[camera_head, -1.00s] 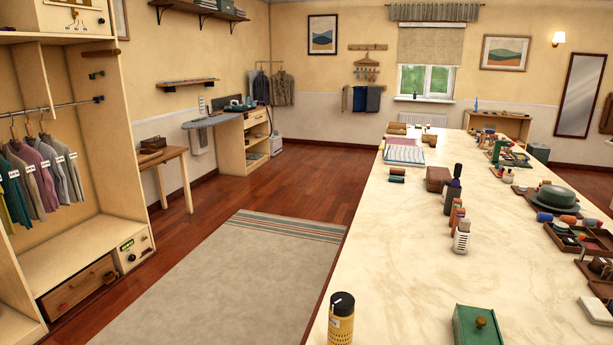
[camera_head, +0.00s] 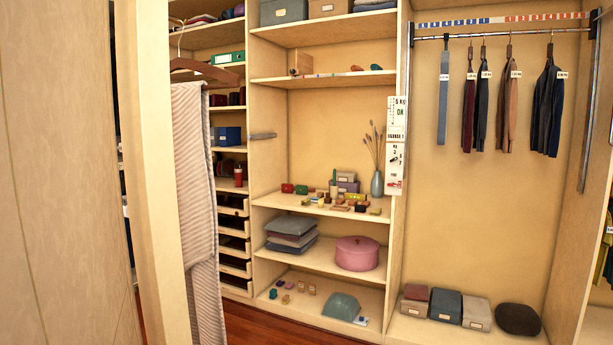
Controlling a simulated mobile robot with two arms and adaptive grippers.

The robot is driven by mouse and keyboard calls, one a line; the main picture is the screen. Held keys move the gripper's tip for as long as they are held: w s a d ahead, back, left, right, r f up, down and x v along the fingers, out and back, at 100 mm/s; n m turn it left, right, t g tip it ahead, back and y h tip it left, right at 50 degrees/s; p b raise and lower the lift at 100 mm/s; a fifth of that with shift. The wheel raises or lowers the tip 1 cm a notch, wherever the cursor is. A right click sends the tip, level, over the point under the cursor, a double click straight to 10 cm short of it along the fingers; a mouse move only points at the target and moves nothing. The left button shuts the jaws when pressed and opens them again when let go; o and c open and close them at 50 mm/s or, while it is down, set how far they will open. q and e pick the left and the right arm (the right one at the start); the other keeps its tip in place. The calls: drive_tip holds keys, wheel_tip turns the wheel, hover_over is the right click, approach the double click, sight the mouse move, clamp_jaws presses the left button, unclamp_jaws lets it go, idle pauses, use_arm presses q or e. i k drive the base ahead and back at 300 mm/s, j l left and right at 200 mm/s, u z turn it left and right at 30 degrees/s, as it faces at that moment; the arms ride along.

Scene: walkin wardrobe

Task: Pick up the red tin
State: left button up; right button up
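A small upright red container (camera_head: 238,177) stands on a shelf in the narrow left column of the wardrobe, just above the dark drawers. A small red object (camera_head: 287,188) sits at the left end of a middle shelf, beside a green one (camera_head: 302,189). Both red things are too small to tell which, if either, is the red tin. Neither of my grippers is in view.
A pale door or panel edge (camera_head: 155,180) and a hanging striped cloth (camera_head: 200,210) stand close on the left, partly covering the left column. A pink round box (camera_head: 357,253) and folded cushions (camera_head: 291,232) fill a lower shelf. Clothes hang at right.

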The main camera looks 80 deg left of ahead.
sight(239, 171)
drive_tip(key=u, duration=3.2)
drive_tip(key=i+l+z, duration=0.15)
drive_tip(key=l, duration=0.3)
drive_tip(key=i+l, duration=0.3)
drive_tip(key=i+l+z, duration=0.15)
drive_tip(key=i+l, duration=0.15)
drive_tip(key=i, duration=0.2)
drive_tip(key=i+l, duration=0.25)
drive_tip(key=i, duration=0.2)
drive_tip(key=i+l+z, duration=0.1)
drive_tip(key=i+l, duration=0.15)
drive_tip(key=i, duration=0.15)
drive_tip(key=i+j+u, duration=0.1)
drive_tip(key=i+u, duration=0.2)
drive_tip(key=i, duration=0.45)
drive_tip(key=i+u, duration=0.25)
drive_tip(key=i, duration=0.45)
drive_tip(key=i+l+u, duration=0.3)
drive_tip(key=i, duration=0.4)
